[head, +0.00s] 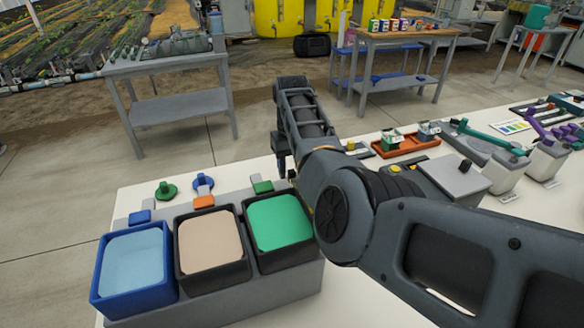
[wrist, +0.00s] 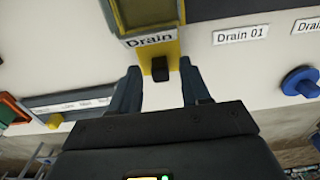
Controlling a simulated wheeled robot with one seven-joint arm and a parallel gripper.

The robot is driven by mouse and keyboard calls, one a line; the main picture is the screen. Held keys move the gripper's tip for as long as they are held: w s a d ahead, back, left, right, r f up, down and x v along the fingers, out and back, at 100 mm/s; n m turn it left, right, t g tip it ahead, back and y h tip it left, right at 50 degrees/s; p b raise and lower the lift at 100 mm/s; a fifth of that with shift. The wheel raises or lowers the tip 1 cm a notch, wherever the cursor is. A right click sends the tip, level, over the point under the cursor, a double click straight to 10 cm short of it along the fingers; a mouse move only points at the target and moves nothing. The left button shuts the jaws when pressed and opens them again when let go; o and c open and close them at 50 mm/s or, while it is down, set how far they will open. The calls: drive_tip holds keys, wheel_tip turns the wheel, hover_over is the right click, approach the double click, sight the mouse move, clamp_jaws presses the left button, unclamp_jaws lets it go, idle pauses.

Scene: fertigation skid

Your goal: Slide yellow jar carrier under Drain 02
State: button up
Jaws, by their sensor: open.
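The yellow jar carrier (wrist: 150,49) is at the top of the wrist view, with a dark knob (wrist: 160,68) on its near tab. A white label reading "Drain" is on or just in front of it, its number hidden or cut off. My gripper (wrist: 159,76) is open, with one finger on each side of the tab and knob. Whether the fingers touch it I cannot tell. A "Drain 01" label (wrist: 245,32) is to the right. In the head view my gripper (head: 284,172) points down behind the bins, and my arm hides the carrier.
Blue (head: 102,287), beige-filled (head: 183,272) and green-filled (head: 254,262) bins stand in front of my gripper. Green (head: 166,190) and blue (head: 203,182) valve knobs are to its left. An orange tray (head: 410,147) with jars lies right, beyond my arm.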

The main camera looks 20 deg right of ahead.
drive_tip(key=shift+f, duration=0.1)
drive_tip(key=shift+c, duration=0.5)
clamp_jaws()
